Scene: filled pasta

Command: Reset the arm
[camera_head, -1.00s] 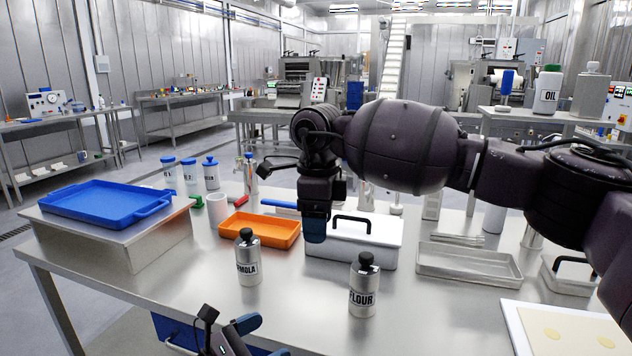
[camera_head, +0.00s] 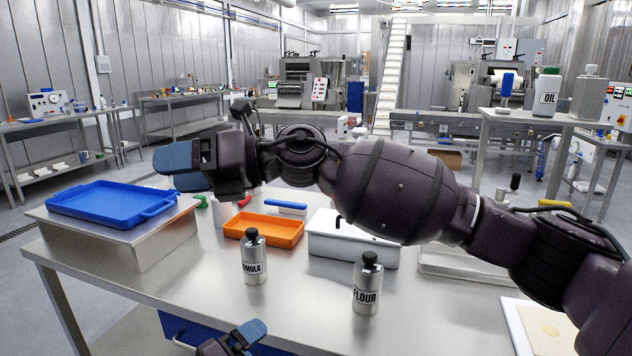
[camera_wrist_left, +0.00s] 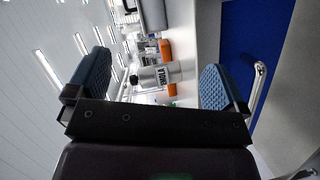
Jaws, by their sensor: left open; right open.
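My right arm reaches across the head view from the right edge, raised above the table. Its open, empty gripper (camera_head: 178,166) with blue fingers points left, above and to the right of the blue tray (camera_head: 70,207) in the picture. My left gripper (camera_head: 250,334) is low at the bottom edge, in front of the table. The left wrist view shows its two blue finger pads (camera_wrist_left: 155,80) wide apart with nothing held between them. Beyond them stands the semola bottle (camera_wrist_left: 158,75), which also shows on the table in the head view (camera_head: 254,262).
The flour bottle (camera_head: 367,290) stands near the front of the table (camera_head: 310,310). An orange tray (camera_head: 262,233) and a white lidded box (camera_head: 345,250) lie behind. The blue tray sits on a metal riser (camera_head: 120,240). A white board (camera_head: 520,325) is at front right.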

